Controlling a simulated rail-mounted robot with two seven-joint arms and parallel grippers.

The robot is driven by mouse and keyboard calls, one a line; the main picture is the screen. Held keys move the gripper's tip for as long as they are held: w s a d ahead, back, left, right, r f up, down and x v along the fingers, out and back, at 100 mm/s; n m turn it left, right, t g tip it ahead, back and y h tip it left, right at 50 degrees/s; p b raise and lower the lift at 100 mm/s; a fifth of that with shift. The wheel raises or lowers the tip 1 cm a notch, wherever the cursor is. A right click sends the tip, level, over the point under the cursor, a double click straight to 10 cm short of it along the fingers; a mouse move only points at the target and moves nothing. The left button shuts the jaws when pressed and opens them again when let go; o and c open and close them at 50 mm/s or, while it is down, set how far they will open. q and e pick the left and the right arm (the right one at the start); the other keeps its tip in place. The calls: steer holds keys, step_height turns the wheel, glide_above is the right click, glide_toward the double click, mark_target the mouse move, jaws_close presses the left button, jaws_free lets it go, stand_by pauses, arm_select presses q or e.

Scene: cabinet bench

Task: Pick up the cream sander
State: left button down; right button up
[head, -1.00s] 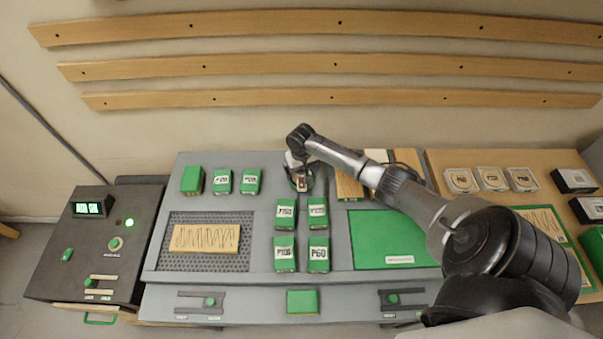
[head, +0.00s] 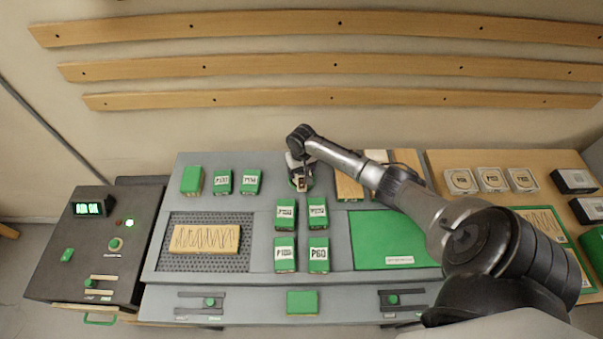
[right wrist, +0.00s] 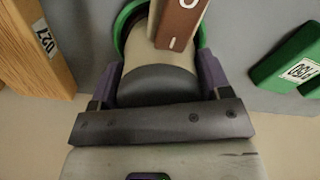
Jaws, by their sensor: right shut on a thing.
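The cream sander (right wrist: 160,58) is in the right wrist view. It has a rounded cream body, a green rim at its base and a brown strip with white marks on top. My right gripper (right wrist: 158,80) has a dark purple finger on each side of the cream body and is shut on it. In the head view the right gripper (head: 299,166) is at the back middle of the grey bench, with the sander's green base (head: 302,186) low under it. The wrist partly hides the sander. I cannot tell whether it touches the bench. My left gripper is not in view.
Several green grit blocks (head: 286,254) stand in front of the gripper, and more (head: 222,182) to its left. A wooden board (head: 205,238) lies on a perforated plate at left. A green mat (head: 385,241) lies at right, under my right arm. Wooden blocks (head: 348,187) stand close right.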

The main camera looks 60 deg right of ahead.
steer(key=shift+r, duration=0.15)
steer(key=shift+r, duration=0.4)
steer(key=r, duration=0.3)
steer(key=shift+s+d+r+p, duration=0.1)
steer(key=shift+s+r+p, duration=0.1)
steer(key=shift+r+p, duration=0.1)
steer(key=s+d+r, duration=0.1)
steer(key=s+r, duration=0.2)
steer(key=s, duration=0.2)
steer(key=s+d+r+p, duration=0.1)
steer(key=s+r, duration=0.2)
steer(key=s, duration=0.3)
steer(key=shift+r, duration=0.2)
steer(key=shift+d, duration=0.1)
